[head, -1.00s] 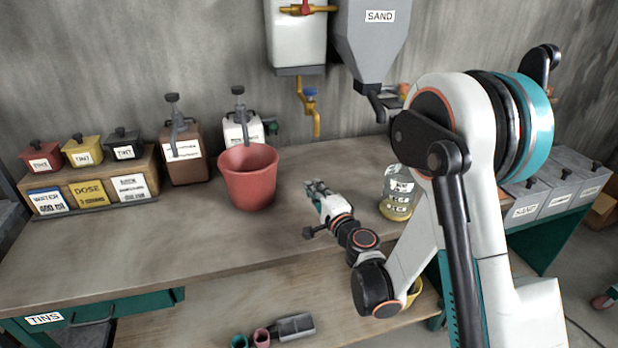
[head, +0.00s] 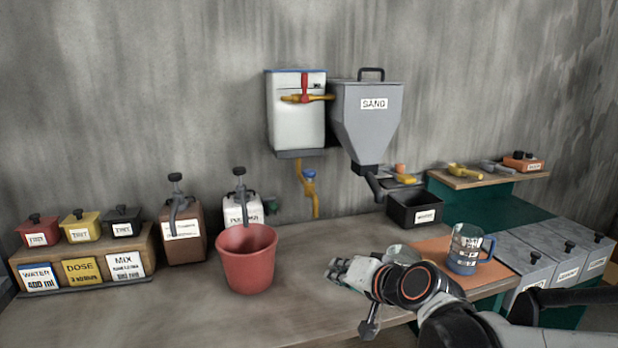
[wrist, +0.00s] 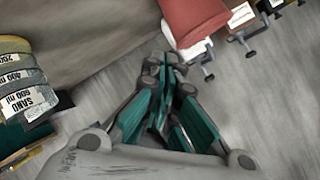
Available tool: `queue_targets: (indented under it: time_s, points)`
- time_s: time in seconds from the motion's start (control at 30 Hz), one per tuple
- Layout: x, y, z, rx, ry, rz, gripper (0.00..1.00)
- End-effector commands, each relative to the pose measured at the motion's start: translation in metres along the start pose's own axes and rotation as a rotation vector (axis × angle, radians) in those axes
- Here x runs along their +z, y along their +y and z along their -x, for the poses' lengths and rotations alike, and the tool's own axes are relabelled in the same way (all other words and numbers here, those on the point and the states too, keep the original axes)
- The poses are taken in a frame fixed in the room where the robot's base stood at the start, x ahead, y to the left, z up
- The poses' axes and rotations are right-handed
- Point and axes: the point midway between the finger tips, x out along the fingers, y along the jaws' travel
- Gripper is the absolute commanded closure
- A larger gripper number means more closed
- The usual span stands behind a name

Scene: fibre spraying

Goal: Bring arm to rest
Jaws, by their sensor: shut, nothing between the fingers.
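My gripper (head: 347,272) is over the workbench (head: 190,305), to the right of the red bucket (head: 246,262) and apart from it. In the wrist view my gripper (wrist: 167,65) is shut with nothing between its fingers, and the red bucket (wrist: 196,22) shows beyond the fingertips. My arm comes in from the lower right in the head view. It partly hides a clear glass vessel (head: 403,254) behind the wrist.
A blue-based measuring jug (head: 467,252) stands on an orange mat (head: 508,270) at the right. Grey lidded bins (head: 570,255) lie beyond. A sand hopper (head: 366,122) and white tank (head: 297,112) hang on the wall. The front left bench is clear.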

Motion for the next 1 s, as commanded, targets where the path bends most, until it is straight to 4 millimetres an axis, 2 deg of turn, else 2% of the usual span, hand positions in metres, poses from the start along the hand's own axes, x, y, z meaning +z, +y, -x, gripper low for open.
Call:
queue_targets:
  time_s: [0.03, 0.27, 0.6, 0.8, 1.0]
  points:
    - [0.006, 0.004, 0.015, 0.032, -0.018, 0.035, 1.00]
    - [0.030, 0.032, 0.077, 0.195, -0.104, 0.193, 1.00]
    - [0.070, 0.089, 0.171, 0.454, -0.229, 0.384, 1.00]
    - [0.082, 0.110, 0.203, 0.548, -0.269, 0.440, 1.00]
    - [0.084, 0.114, 0.210, 0.569, -0.279, 0.452, 1.00]
